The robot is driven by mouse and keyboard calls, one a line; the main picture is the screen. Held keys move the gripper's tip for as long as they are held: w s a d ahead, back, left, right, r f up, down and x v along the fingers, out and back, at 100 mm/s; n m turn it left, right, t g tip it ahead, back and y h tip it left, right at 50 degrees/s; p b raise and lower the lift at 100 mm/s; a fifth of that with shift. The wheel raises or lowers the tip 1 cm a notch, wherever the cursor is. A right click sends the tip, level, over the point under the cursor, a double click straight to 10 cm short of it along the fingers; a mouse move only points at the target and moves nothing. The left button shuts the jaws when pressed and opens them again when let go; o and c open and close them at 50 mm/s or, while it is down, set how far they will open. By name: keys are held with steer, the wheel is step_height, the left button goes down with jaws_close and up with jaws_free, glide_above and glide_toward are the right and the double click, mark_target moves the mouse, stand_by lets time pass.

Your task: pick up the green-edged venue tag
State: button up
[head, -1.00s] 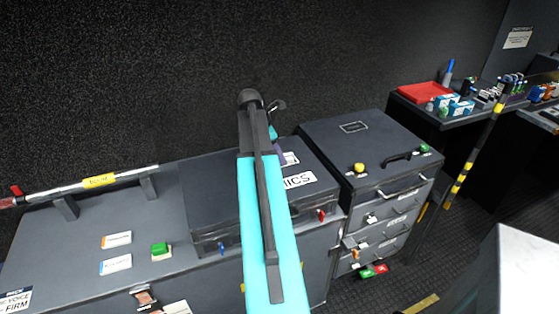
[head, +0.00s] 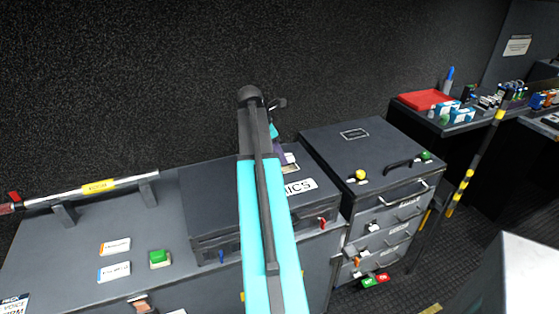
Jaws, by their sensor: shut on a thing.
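My gripper (head: 282,154) shows only in part beside my teal arm, over the dark case with the lettered label. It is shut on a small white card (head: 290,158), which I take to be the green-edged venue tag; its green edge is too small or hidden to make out. The card appears above the case lid, but its exact height is unclear. Two other white tags lie on the grey desk at left: one orange-edged (head: 115,246) and one blue-edged (head: 114,271).
The dark case (head: 208,190) stands on the desk (head: 62,250), with a green button block (head: 159,258) to its left. A barred pole (head: 100,186) rests on stands behind. A drawer cabinet (head: 330,138) stands at right. A striped pole (head: 470,165) leans beyond it.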

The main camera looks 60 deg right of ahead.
steer(key=shift+r, duration=0.35)
steer(key=s+a+b, duration=0.1)
steer(key=s+a, duration=0.2)
steer(key=a, duration=0.1)
steer(key=s+a+r, duration=0.1)
steer(key=s+a, duration=0.2)
steer(key=a, duration=0.1)
steer(key=s+a+b, duration=0.1)
steer(key=s+a, duration=0.3)
steer(key=shift+a+r+b, duration=0.2)
steer(key=shift+a+b, duration=0.1)
steer(key=shift+r, duration=0.15)
stand_by(0.3)
